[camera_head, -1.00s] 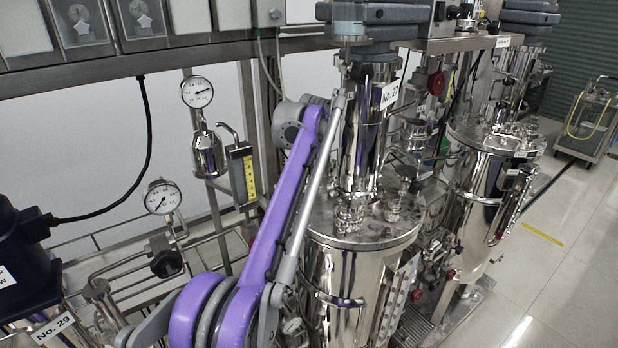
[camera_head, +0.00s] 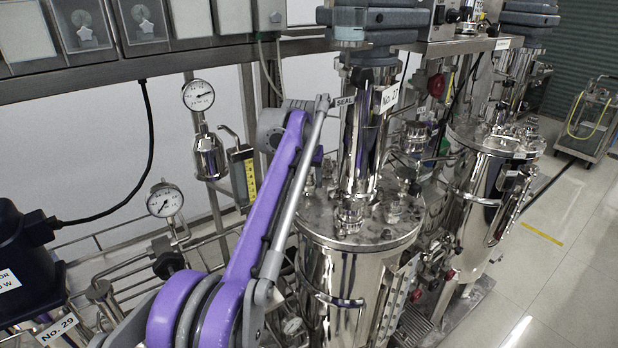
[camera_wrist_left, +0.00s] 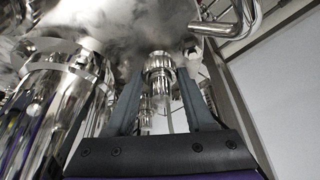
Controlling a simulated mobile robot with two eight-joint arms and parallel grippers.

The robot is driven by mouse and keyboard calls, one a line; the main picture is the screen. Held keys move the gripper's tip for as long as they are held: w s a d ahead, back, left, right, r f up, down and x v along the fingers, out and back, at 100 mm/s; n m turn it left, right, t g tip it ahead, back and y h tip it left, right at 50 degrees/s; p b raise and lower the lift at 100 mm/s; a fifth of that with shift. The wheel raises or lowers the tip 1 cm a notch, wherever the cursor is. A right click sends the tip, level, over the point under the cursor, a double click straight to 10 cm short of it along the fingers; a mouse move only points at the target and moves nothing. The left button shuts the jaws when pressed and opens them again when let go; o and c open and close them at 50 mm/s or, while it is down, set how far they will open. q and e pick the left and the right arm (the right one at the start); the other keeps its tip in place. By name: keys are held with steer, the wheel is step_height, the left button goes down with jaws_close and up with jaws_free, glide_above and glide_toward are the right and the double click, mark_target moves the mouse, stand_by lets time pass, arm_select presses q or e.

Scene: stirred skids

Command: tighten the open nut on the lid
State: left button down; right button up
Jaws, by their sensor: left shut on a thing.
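The vessel's round steel lid (camera_head: 318,226) carries several fittings around a central column (camera_head: 358,150). In the left wrist view the lid (camera_wrist_left: 125,28) fills the upper part. My left gripper (camera_wrist_left: 160,72) has its two grey fingers on either side of a shiny, stepped, nut-like fitting (camera_wrist_left: 158,64) at the lid and is shut on it. In the head view my left gripper (camera_head: 322,166) is at the lid's far left side, largely hidden by my purple arm and the column. I cannot tell the open nut apart from the other fittings. My right gripper is not in view.
Pressure gauges (camera_head: 198,95) and thin pipes stand left of the vessel. A motor housing (camera_head: 375,22) overhangs the lid. A second vessel (camera_head: 478,185) stands close on the right. Free floor (camera_head: 560,270) lies at the far right.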

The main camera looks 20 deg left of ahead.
arm_select(q)
steer(key=m+h, duration=0.1)
steer(key=m, duration=0.2)
steer(key=shift+a+m, duration=0.15)
steer(key=shift+m, duration=0.25)
steer(key=m+h, duration=0.2)
steer(key=m, duration=0.3)
steer(key=shift+a, duration=0.1)
steer(key=shift+w+h, duration=0.1)
steer(key=shift+h, duration=0.2)
steer(key=shift+g, duration=0.3)
steer(key=shift+c, duration=1.3)
jaws_free()
